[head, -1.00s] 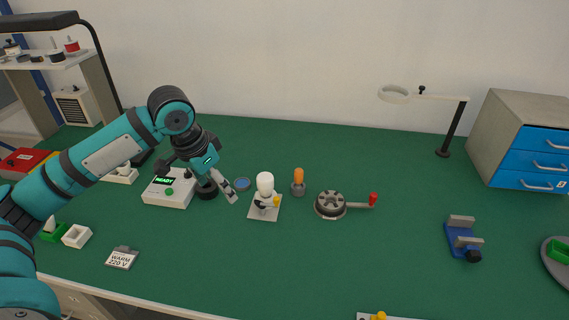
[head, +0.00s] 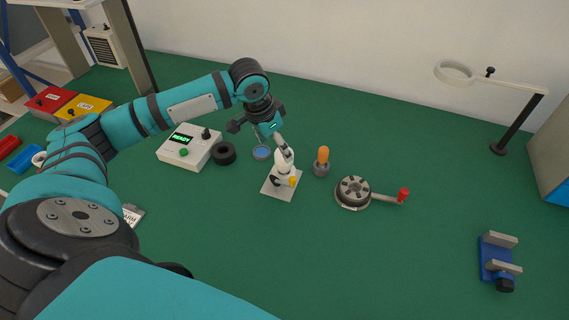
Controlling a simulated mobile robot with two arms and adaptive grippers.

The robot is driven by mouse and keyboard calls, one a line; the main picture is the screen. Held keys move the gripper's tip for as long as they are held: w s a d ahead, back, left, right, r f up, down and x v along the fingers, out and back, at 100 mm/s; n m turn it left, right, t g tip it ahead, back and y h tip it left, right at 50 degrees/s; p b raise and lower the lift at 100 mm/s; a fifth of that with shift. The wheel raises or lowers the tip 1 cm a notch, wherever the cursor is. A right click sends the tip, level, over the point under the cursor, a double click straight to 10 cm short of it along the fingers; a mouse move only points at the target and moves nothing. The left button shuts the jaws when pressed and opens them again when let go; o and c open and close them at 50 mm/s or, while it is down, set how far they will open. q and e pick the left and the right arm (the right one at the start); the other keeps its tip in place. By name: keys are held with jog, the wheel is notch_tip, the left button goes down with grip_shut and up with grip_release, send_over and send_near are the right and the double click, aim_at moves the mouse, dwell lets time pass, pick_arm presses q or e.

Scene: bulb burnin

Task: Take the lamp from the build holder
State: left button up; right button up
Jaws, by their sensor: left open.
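The lamp (head: 284,163), a white bulb, stands upright in the build holder (head: 270,189). The holder is a light grey plate with a dark clamp and a yellow knob (head: 293,181). My left gripper (head: 280,146) is open at the top of the lamp, its fingers pointing down and partly covering the bulb. I cannot tell whether a finger touches the glass. My right gripper is not in view.
A tester box reading READY (head: 190,147) and a black ring (head: 223,153) are to the left. An orange-topped piece (head: 322,160) and a crank wheel (head: 353,191) stand close on the right. A blue vise (head: 497,261) is farther right.

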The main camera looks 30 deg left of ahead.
aim_at(284, 162)
pick_arm(q)
jog(key=p+x, duration=0.1)
jog(key=x, duration=0.7)
jog(key=shift+w+d+f, duration=0.1)
jog(key=shift+d+f, duration=0.05)
jog(key=c, duration=1.3)
